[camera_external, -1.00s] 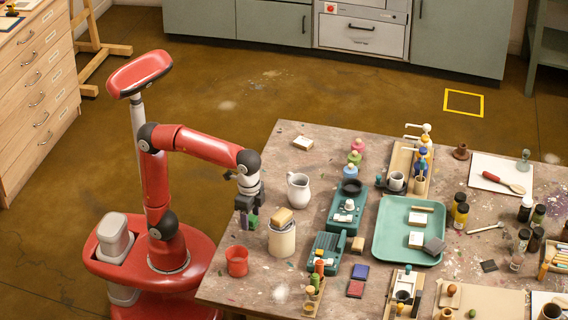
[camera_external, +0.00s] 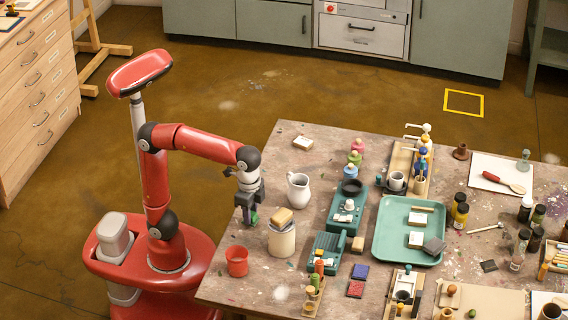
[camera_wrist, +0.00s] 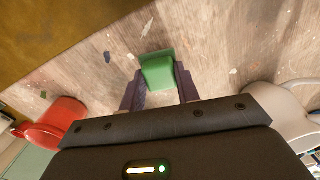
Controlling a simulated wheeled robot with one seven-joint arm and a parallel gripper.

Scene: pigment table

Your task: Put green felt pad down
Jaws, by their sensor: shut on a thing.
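The green felt pad (camera_wrist: 158,72) is a small green block between the two fingers of my gripper (camera_wrist: 159,85) in the wrist view. My gripper is shut on it. In the external view my gripper (camera_external: 249,215) points down over the left edge of the table (camera_external: 225,283), and the green pad (camera_external: 251,219) shows small and partly hidden at the fingertips. The bare tabletop lies below the pad in the wrist view. I cannot tell whether the pad touches it.
A white jug (camera_external: 298,190) stands right of my gripper. The tabletop behind is mostly clear.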

